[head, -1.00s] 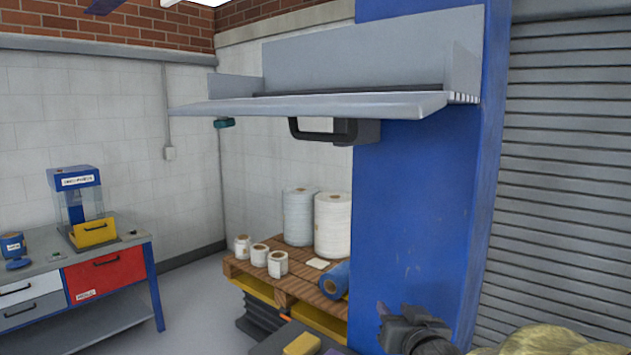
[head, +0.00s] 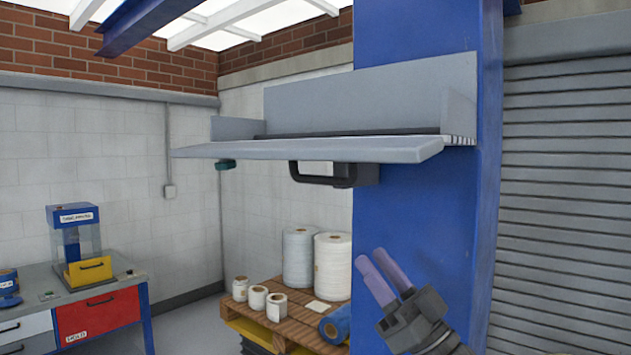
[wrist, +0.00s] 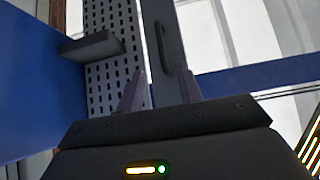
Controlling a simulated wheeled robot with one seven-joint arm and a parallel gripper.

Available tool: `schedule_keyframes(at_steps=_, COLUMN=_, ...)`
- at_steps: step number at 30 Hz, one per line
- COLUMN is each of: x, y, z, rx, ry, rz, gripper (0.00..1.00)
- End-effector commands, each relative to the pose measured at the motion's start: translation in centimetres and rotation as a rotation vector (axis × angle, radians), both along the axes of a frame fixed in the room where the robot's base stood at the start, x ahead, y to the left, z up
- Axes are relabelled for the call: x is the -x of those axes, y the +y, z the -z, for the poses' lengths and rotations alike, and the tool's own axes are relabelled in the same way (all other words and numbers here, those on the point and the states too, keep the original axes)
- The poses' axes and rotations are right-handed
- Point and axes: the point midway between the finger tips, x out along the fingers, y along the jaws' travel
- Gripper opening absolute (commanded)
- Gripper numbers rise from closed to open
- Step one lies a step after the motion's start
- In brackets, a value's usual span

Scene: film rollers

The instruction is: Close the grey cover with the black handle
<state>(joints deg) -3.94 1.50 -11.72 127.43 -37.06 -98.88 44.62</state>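The grey cover (head: 300,150) stands out almost level from a grey housing (head: 370,95) on the blue column, in the upper middle of the head view. Its black handle (head: 322,176) hangs from the underside. My gripper (head: 372,256) is below and to the right of the handle, in front of the column, with its purple fingers pointing up. The fingers are parted, empty and clear of the cover. The wrist view also shows the parted fingers of my gripper (wrist: 161,88). A dark strip with a bar-like handle stands beyond them there; I cannot tell whether it is the cover.
The blue column (head: 420,200) stands behind my gripper, with a roller shutter (head: 560,210) to its right. A wooden pallet (head: 262,320) with white and blue rolls is below. A workbench (head: 110,285) stands at left. The space below the cover looks clear.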

Motion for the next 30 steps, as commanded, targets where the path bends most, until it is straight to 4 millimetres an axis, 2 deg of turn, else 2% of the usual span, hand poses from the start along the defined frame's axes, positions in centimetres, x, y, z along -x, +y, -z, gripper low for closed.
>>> schedule_keyframes(at_steps=8, x=-0.9, y=1.1, z=-1.7, rx=0.001, ry=-0.001, rz=-0.001, gripper=0.36)
schedule_keyframes(at_steps=30, x=-6.7, y=8.1, z=-10.9, rx=0.000, ry=0.000, rz=0.000, gripper=0.36)
